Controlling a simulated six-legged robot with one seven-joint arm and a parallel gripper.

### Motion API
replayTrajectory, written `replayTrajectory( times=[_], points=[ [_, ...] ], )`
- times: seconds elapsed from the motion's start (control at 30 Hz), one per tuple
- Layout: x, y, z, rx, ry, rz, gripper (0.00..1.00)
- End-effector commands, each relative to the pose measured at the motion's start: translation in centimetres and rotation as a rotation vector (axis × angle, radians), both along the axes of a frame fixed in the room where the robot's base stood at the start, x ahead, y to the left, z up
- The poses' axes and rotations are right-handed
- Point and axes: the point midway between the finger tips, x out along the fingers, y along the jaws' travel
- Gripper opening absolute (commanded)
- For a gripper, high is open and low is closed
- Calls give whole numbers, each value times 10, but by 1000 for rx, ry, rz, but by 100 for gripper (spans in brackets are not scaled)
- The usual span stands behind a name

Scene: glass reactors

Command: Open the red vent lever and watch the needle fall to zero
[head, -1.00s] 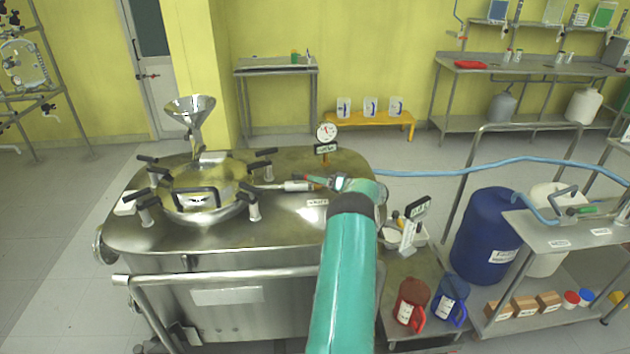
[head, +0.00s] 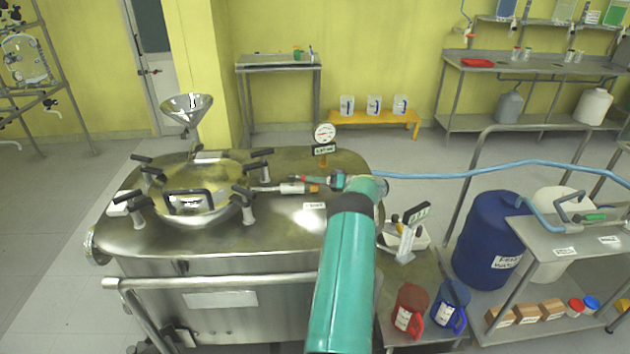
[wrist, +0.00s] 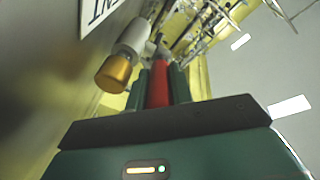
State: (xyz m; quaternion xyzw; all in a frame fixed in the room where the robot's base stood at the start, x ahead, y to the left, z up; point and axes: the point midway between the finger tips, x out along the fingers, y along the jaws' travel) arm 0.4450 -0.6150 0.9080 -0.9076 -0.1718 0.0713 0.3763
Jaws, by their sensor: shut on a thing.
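The red vent lever (wrist: 158,85) lies between the fingers of my gripper (wrist: 160,78) in the wrist view, and the gripper is shut on it. In the head view my gripper (head: 322,181) is low over the right part of the steel reactor lid, with the lever's red end (head: 297,179) just showing at its tip. A white valve body with a brass end (wrist: 115,72) is beside the lever; it also shows in the head view (head: 290,189). The round pressure gauge (head: 325,133) stands behind the gripper on the lid. Its needle is too small to read exactly.
The round hatch (head: 230,180) with several black-handled clamps is left of the gripper. A steel funnel (head: 187,108) stands at the lid's back. A blue hose (head: 480,172) runs right from the lid. A blue drum (head: 488,240) and a side bench (head: 570,235) stand at the right.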

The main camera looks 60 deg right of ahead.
Motion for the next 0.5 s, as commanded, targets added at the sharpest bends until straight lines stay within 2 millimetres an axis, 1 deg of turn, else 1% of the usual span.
replayTrajectory(
  times=[0.07,0.1,0.17,0.2,0.5],
  points=[
    [2,-1,1,-3,-1,-1,0],
    [2,-1,1,-3,0,-1,24],
    [2,-1,1,-3,-1,0,36],
    [2,-1,1,-3,-2,1,44],
    [2,-3,-1,0,2,1,44]
  ],
)
